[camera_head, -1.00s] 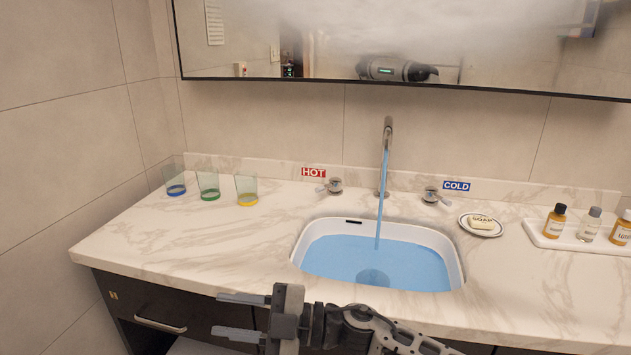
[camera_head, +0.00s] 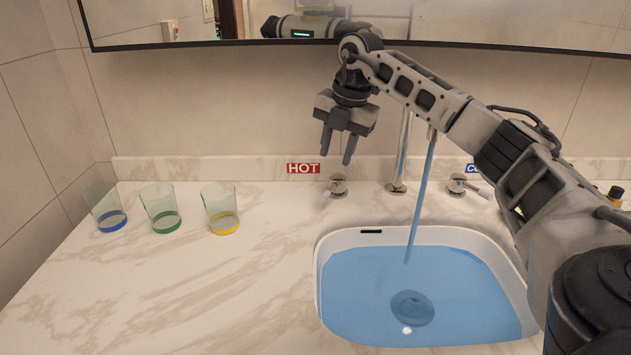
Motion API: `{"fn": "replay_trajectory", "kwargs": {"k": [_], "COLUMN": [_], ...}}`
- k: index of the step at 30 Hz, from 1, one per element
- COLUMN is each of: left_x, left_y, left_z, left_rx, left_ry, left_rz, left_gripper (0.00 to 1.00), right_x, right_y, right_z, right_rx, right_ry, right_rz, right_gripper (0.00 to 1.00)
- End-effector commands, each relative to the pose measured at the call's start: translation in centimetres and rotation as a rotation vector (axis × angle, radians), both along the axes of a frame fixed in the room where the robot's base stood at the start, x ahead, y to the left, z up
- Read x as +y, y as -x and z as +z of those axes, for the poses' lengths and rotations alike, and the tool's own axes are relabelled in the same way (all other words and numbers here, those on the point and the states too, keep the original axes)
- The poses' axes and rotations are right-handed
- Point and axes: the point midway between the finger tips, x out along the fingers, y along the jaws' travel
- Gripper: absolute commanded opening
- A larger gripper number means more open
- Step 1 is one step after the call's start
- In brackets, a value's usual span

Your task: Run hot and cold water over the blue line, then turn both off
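The hot tap handle (camera_head: 338,187) sits under a red HOT label (camera_head: 303,168), left of the spout (camera_head: 397,186). The cold tap handle (camera_head: 458,186) is right of the spout, and its blue label (camera_head: 470,169) is partly hidden by my arm. A blue water stream (camera_head: 421,195) runs into the white sink (camera_head: 322,243), where blue water (camera_head: 365,285) stands. I cannot make out a blue line in the sink. My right gripper (camera_head: 337,151) is open and empty, fingers pointing down, just above the hot handle. My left gripper is out of view.
Three glasses with blue (camera_head: 109,216), green (camera_head: 163,212) and yellow (camera_head: 222,212) bands stand on the counter at left. My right arm crosses over the sink's right side and hides much there.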

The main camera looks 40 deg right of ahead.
Motion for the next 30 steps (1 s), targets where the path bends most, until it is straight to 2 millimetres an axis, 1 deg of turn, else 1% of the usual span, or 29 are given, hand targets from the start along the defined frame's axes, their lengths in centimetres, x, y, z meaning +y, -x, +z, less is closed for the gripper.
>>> {"fn": "replay_trajectory", "kwargs": {"k": [1,9,12,15,21,28,29,30], "left_x": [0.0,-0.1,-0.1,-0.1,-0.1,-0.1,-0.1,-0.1], "left_y": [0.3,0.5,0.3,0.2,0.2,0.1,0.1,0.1], "left_z": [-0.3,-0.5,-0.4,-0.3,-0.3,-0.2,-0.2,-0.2], "left_rx": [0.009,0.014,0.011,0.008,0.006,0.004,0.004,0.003], "left_ry": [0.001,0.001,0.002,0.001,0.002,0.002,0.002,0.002], "left_rz": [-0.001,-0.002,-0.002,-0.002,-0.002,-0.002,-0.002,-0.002], "left_gripper": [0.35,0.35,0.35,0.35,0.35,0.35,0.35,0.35], "right_x": [0.1,0.7,0.8,0.9,1.0,1.0,1.0,1.0], "right_y": [-0.1,-1.1,-1.4,-1.6,-1.8,-1.8,-1.9,-1.9], "right_z": [-1.1,-6.5,-8.0,-9.1,-10.0,-10.0,-10.0,-10.0], "right_rx": [0.004,0.002,0.001,0.0,-0.002,-0.002,-0.002,-0.002], "right_ry": [0.0,-0.003,-0.003,-0.003,-0.003,-0.003,-0.003,-0.003], "right_rz": [0.002,0.007,0.007,0.007,0.006,0.007,0.007,0.007], "right_gripper": [0.35,0.35,0.35,0.35,0.35,0.35,0.27,0.16]}}
